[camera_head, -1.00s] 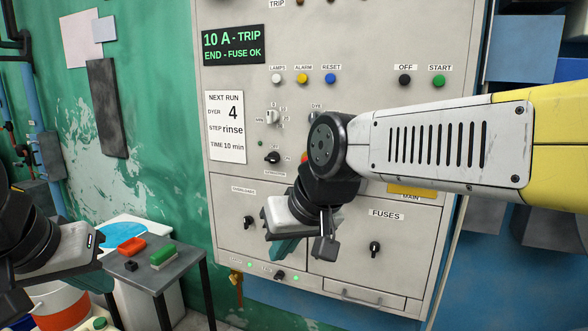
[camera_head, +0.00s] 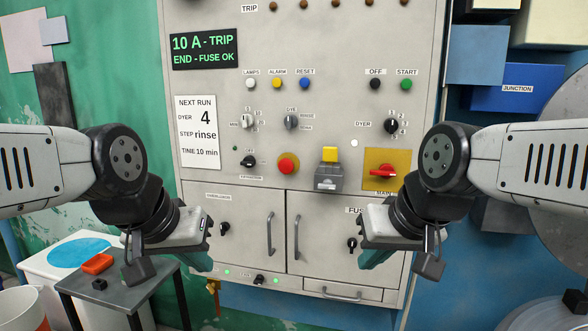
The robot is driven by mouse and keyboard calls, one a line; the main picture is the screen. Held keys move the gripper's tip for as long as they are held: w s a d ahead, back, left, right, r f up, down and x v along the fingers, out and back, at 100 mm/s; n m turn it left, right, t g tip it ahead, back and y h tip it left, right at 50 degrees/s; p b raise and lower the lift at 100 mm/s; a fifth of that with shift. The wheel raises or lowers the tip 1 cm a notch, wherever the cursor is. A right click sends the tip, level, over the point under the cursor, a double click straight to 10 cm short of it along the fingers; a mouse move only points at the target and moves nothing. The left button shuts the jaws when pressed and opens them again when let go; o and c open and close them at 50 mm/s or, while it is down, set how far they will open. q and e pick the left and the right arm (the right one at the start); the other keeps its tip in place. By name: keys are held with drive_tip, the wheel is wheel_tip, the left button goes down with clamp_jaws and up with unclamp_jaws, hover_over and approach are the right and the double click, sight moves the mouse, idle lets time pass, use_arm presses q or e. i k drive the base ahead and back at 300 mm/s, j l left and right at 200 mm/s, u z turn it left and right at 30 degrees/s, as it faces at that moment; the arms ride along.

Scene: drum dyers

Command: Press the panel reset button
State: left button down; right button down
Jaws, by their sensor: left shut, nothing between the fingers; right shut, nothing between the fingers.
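The blue reset button (camera_head: 303,84) is on the grey control panel (camera_head: 330,40), under the RESET label and right of the yellow alarm button (camera_head: 277,83). Nothing covers it. My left gripper (camera_head: 208,242) is shut and empty, in front of the panel's lower left, below and left of the button. My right gripper (camera_head: 364,245) is shut and empty, in front of the lower right door, below and right of the button. Both are apart from the button.
A red button (camera_head: 287,164), a yellow-topped box (camera_head: 329,172) and a red main switch (camera_head: 382,171) sit mid-panel. Black OFF (camera_head: 375,84) and green START (camera_head: 406,84) buttons are to the right. A small grey table (camera_head: 125,280) stands lower left.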

sight(285, 167)
drive_tip(key=i+j+z, duration=0.5)
drive_tip(key=j, duration=0.35)
drive_tip(key=k+z, duration=0.25)
drive_tip(key=k+l+z, duration=0.1)
drive_tip(key=z, duration=0.2)
drive_tip(key=k, duration=0.1)
